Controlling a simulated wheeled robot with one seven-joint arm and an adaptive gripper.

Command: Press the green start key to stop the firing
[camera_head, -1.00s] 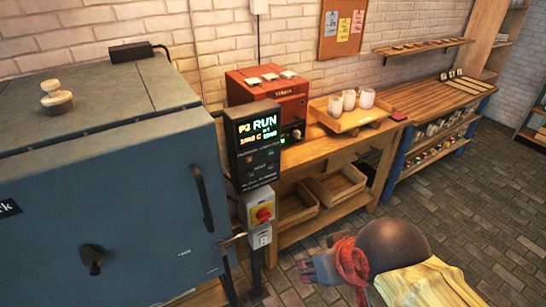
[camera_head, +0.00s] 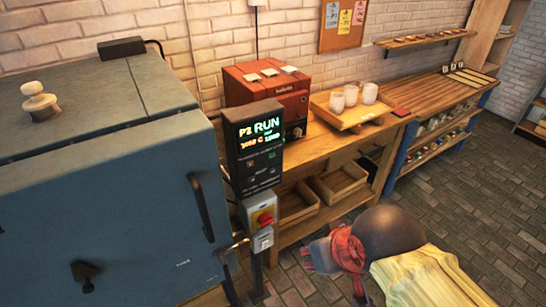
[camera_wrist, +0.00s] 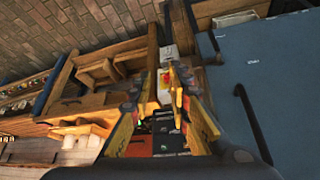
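The dark controller panel (camera_head: 257,150) stands on a post beside the blue kiln, its lit display (camera_head: 258,129) reading P2 RUN. Small keys sit below the display, too small and blurred to single out the green start key. The panel also shows in the wrist view (camera_wrist: 168,142), partly behind my fingers. In the head view my gripper (camera_head: 319,256) is low, right of the post and apart from the panel.
The blue kiln (camera_head: 110,210) with its door handle fills the left. A red-yellow switch (camera_head: 264,217) sits below the panel. Behind are a red box (camera_head: 265,88), a wooden bench (camera_head: 325,150) and a tray of white cups (camera_head: 352,112). Brick floor is free at right.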

